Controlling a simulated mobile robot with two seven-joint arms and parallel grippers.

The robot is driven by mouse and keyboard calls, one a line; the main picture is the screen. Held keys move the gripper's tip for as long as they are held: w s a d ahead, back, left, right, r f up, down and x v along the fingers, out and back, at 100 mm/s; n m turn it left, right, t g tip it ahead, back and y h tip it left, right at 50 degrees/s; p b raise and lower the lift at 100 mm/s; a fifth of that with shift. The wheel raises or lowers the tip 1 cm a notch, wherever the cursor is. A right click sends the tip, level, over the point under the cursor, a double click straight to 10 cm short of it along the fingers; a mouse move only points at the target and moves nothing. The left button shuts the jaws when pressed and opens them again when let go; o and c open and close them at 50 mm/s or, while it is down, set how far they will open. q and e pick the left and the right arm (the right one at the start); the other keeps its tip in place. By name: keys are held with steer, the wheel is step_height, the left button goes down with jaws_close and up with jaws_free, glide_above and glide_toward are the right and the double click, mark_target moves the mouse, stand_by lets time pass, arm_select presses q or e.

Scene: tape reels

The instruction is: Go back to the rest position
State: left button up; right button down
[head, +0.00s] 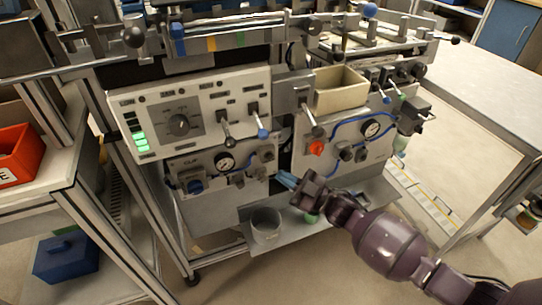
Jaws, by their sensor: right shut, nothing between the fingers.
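My right arm comes in from the lower right, and its purple links reach toward the machine. My right gripper (287,179) is at the end of it, small in the picture, in front of the lower middle of the machine. It is shut and no object shows in it. I cannot tell whether it touches the machine's front. My left gripper is not in view.
The machine has a white control panel (195,112), levers, gauges and a beige bin (340,91). A grey cup (266,225) stands on its lower shelf. A red bin (18,155) sits on the left bench; a grey table (490,95) stands right. Floor shows between.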

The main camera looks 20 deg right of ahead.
steer(key=shift+s, duration=0.2)
steer(key=shift+f, duration=0.1)
